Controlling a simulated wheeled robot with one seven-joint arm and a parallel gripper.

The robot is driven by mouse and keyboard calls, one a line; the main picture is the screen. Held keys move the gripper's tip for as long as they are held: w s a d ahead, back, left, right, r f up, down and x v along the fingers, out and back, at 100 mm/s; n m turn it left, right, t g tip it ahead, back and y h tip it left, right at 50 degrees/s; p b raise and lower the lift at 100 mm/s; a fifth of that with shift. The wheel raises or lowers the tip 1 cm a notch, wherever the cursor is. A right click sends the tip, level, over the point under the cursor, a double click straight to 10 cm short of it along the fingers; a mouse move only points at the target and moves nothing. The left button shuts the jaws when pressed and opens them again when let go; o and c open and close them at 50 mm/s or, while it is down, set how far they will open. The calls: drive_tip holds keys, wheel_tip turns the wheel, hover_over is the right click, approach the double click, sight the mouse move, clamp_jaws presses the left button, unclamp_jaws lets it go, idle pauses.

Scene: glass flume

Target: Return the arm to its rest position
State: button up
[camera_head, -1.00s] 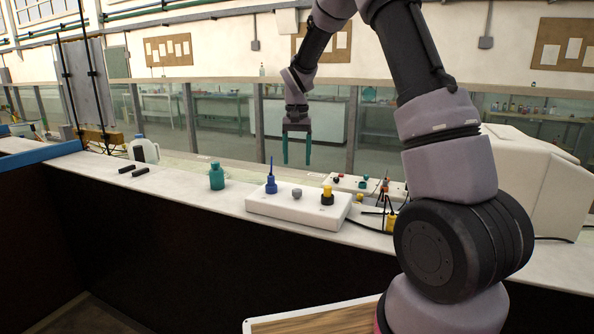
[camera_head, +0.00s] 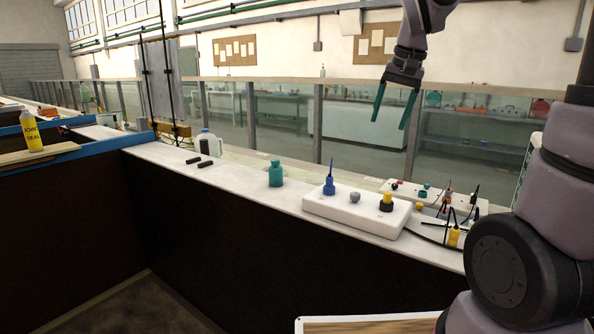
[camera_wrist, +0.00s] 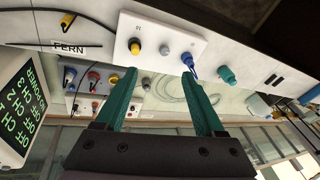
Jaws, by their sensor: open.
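My gripper (camera_head: 394,108) has two green fingers and is raised in the air in the head view, above and behind the bench's white control box. The fingers are apart with nothing between them. In the wrist view, my gripper (camera_wrist: 160,85) also shows spread and empty fingers. The lower part of my arm stands at the right edge of the head view.
A white box (camera_head: 345,213) with a blue, a grey and a yellow-black piece sits on the white bench. A glass wall (camera_head: 355,118) runs behind.

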drive_tip(key=s+d+r+t, duration=0.1)
drive_tip(key=s+t, duration=0.1)
drive_tip(key=s, duration=0.6)
drive_tip(key=s+r+t, duration=0.2)
drive_tip(key=s, duration=0.7)
drive_tip(key=shift+d+r+y, duration=0.25)
drive_tip(key=shift+d+y, duration=0.05)
drive_tip(key=shift+d, duration=0.1)
drive_tip(key=shift+w, duration=0.1)
idle(0.5)
